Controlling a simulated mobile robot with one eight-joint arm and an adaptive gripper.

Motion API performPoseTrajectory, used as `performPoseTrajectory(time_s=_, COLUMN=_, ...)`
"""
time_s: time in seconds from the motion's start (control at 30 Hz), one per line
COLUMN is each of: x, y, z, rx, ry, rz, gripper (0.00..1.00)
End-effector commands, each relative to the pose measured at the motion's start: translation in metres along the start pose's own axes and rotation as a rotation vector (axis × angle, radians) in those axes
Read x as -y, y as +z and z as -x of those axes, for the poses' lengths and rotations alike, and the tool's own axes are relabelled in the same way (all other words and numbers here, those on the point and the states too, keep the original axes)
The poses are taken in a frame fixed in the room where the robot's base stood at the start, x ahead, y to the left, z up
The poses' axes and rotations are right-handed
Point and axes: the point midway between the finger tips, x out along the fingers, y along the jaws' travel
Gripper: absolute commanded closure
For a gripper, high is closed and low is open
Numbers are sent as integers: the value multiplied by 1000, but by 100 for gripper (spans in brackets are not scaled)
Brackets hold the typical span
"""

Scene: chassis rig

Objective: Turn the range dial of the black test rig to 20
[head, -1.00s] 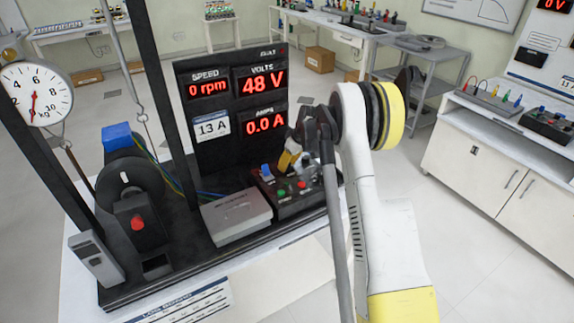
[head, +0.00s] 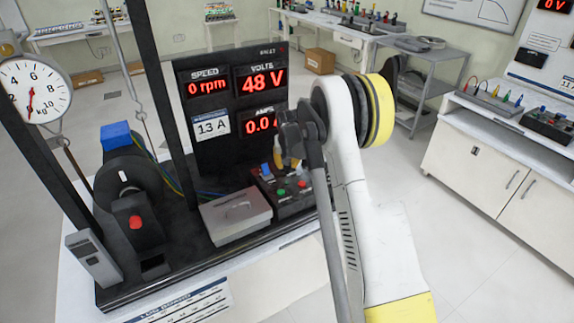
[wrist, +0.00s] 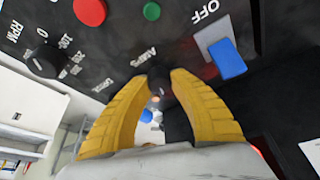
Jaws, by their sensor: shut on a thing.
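The black test rig (head: 215,95) stands on the bench, with a black control box (head: 292,208) low at its front right. In the wrist view my gripper (wrist: 163,80) has its yellow fingers shut on a small black dial (wrist: 159,75) beside the upside-down AMPS label. The fingers hide most of the dial, so its pointer and setting cannot be read. A second black knob (wrist: 42,63), with RPM and number marks, is to the left. In the head view my arm hides the held dial.
A blue rocker switch (wrist: 227,58) marked OFF is close right of the fingers. A red button (wrist: 90,11) and a green button (wrist: 152,11) are on the same panel. The displays (head: 262,82) read 0 rpm and 48 V; my arm partly covers the amps display.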

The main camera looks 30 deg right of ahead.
Motion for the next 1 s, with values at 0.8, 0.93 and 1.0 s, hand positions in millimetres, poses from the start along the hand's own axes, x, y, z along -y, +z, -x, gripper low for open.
performPoseTrajectory(time_s=0.8, x=0, y=1, z=-1, rx=2, ry=92, rz=-222, gripper=100)
performPoseTrajectory(time_s=0.93, x=0, y=1, z=-1, rx=2, ry=91, rz=-221, gripper=100)
performPoseTrajectory(time_s=1.0, x=0, y=1, z=-1, rx=2, ry=91, rz=-221, gripper=71)
